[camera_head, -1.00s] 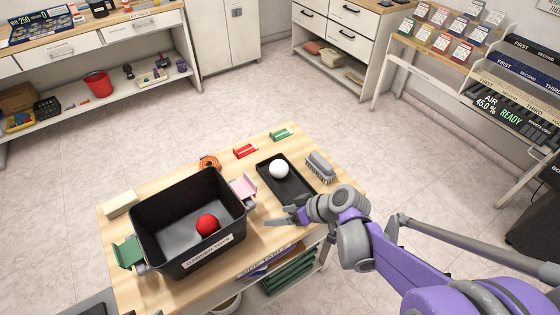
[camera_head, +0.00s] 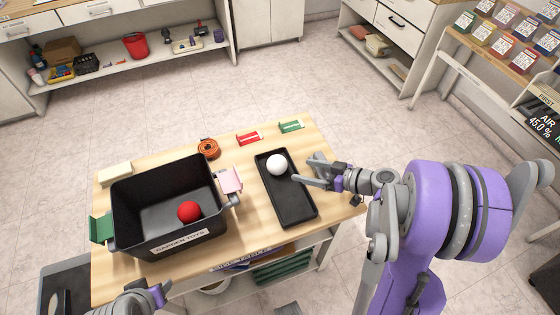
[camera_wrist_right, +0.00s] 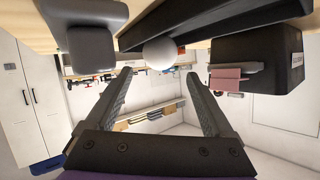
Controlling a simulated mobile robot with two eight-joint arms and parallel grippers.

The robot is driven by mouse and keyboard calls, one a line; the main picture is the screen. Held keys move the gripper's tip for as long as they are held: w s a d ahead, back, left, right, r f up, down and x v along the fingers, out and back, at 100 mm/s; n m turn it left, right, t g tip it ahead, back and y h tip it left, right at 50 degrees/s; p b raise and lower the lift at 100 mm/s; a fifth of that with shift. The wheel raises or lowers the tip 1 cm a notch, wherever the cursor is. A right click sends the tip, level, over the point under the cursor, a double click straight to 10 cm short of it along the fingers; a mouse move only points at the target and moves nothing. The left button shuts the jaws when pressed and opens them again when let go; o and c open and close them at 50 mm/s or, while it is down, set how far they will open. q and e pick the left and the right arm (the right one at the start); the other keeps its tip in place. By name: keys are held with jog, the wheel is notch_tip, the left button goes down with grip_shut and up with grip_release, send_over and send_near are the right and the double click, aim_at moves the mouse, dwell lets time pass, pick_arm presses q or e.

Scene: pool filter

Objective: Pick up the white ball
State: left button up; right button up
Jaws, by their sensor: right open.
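The white ball (camera_head: 277,165) lies at the far end of a black tray (camera_head: 292,212) on the wooden table. My right gripper (camera_head: 304,173) is just right of the ball, its fingers pointing toward it and not around it. In the right wrist view, the ball (camera_wrist_right: 160,53) shows beyond the gap between the spread, empty fingers (camera_wrist_right: 158,76). My left gripper (camera_head: 140,298) is partly in view at the bottom left edge, and its fingers cannot be made out.
A black bin (camera_head: 140,238) with a red ball (camera_head: 189,211) inside stands left of the tray. A pink holder (camera_head: 229,180) is at its side. Red (camera_head: 250,138) and green (camera_head: 291,126) holders and an orange roll (camera_head: 209,149) sit along the back. A grey brush is partly hidden by my right gripper.

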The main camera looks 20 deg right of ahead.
aim_at(285, 165)
jog(key=x, duration=0.4)
jog(key=shift+w+a, duration=0.15)
jog(key=x, duration=0.6)
jog(key=shift+w+a+f, duration=0.1)
jog(key=shift+w+f, duration=0.1)
jog(key=c, duration=1)
jog(key=shift+r, duration=0.1)
notch_tip(285, 165, up, 10)
jog(key=shift+f+p, duration=0.1)
jog(key=shift+p, duration=0.85)
